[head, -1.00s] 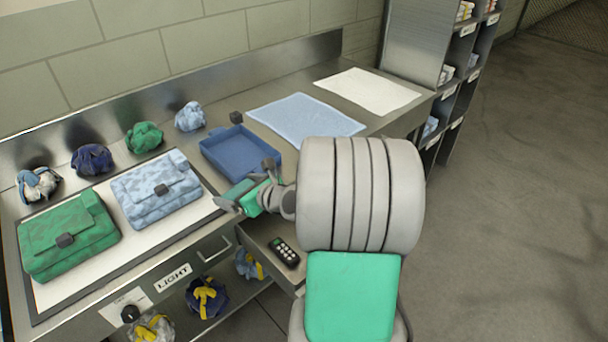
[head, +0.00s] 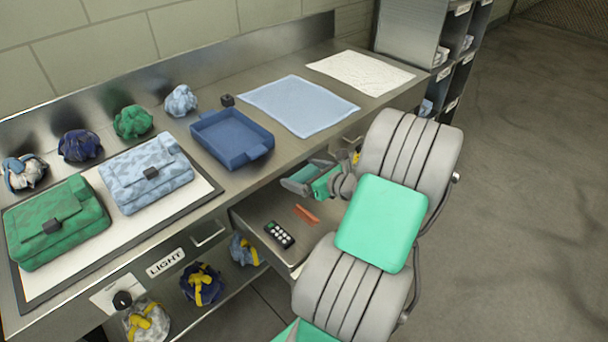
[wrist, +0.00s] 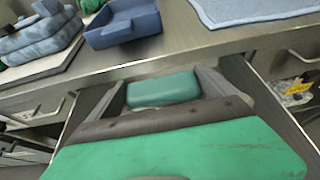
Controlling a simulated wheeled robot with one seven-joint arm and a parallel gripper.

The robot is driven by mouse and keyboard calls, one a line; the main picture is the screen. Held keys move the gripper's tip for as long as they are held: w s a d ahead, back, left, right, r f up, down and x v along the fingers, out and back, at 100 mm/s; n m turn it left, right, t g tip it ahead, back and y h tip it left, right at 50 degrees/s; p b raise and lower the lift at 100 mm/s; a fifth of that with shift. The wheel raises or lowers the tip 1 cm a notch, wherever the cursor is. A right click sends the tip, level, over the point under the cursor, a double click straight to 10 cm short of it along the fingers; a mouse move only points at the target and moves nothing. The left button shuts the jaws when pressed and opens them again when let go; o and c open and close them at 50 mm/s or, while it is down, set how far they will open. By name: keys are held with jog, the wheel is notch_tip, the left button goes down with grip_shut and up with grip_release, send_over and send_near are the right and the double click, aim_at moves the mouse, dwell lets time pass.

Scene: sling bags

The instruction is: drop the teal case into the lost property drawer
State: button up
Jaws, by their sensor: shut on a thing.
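The teal case (wrist: 162,90) is held between the two fingers of my gripper (wrist: 165,88) in the wrist view. In the head view my gripper (head: 312,181) is at the right part of the open drawer (head: 262,211), just beyond the counter edge. The case (head: 301,177) is partly hidden by the fingers there. The drawer walls show on both sides of the gripper in the wrist view. I cannot tell the exact height of the case above the drawer floor.
A blue tray (head: 231,139) and a light blue cloth (head: 299,105) are on the counter. Green (head: 56,222) and light blue (head: 147,173) bags lie on the white panel at left.

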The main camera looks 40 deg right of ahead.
jog(key=shift+f+b, duration=0.45)
jog(key=shift+f, duration=0.3)
jog(key=shift+r, duration=0.1)
jog(key=o, duration=1)
jog(key=p+v, duration=0.1)
jog(key=v, duration=0.6)
jog(key=shift+s+r, duration=0.2)
jog(key=shift+s, duration=0.15)
